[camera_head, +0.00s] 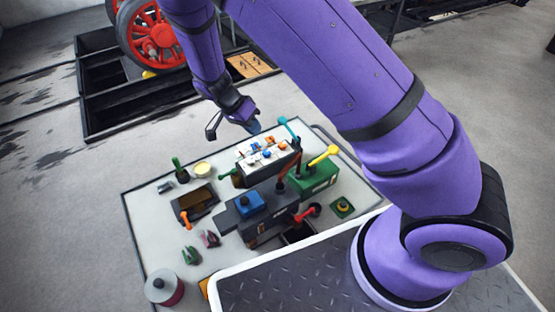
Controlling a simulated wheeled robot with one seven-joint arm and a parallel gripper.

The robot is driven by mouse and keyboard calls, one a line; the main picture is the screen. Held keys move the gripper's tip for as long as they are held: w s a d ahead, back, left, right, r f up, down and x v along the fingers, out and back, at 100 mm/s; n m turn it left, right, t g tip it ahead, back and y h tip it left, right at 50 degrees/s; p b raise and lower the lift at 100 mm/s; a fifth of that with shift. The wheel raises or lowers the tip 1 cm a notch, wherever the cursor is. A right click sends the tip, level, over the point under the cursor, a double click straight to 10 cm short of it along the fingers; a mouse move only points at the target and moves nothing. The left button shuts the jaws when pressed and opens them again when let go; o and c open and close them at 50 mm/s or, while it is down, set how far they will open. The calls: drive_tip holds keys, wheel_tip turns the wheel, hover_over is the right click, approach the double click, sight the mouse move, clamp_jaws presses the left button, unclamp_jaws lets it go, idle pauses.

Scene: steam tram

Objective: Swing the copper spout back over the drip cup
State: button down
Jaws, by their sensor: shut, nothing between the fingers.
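A copper-brown spout (289,167) stands among the machines in the middle of the table, slanting between the dark grey block (268,213) and the white panel. Its outlet end is too small to make out clearly. A small round cream-coloured cup (202,169) sits at the back left of the table, apart from the spout; I cannot tell if it is the drip cup. My gripper (246,122) is shut and empty, above the table's back edge, behind the white panel and apart from the spout.
A white panel with orange and blue knobs (265,153), a green box with a yellow lever (318,177), a teal lever (287,126) and a red lever (308,212) crowd the spout. The table's (143,225) left side has free room.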

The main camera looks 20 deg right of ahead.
drive_tip(key=shift+w+a+f+m+h, duration=0.15)
drive_tip(key=shift+a+f+h, duration=0.1)
drive_tip(key=shift+f, duration=0.5)
drive_tip(key=shift+s+a+f+m+h, duration=0.15)
drive_tip(key=shift+a+f+h, duration=0.1)
drive_tip(key=shift+f, duration=0.5)
drive_tip(key=shift+w, duration=0.1)
drive_tip(key=s+d+f, duration=0.4)
drive_tip(key=d+f, duration=0.3)
drive_tip(key=f, duration=0.2)
drive_tip(key=shift+s+d, duration=0.3)
drive_tip(key=shift+s, duration=0.1)
drive_tip(key=shift+s, duration=0.1)
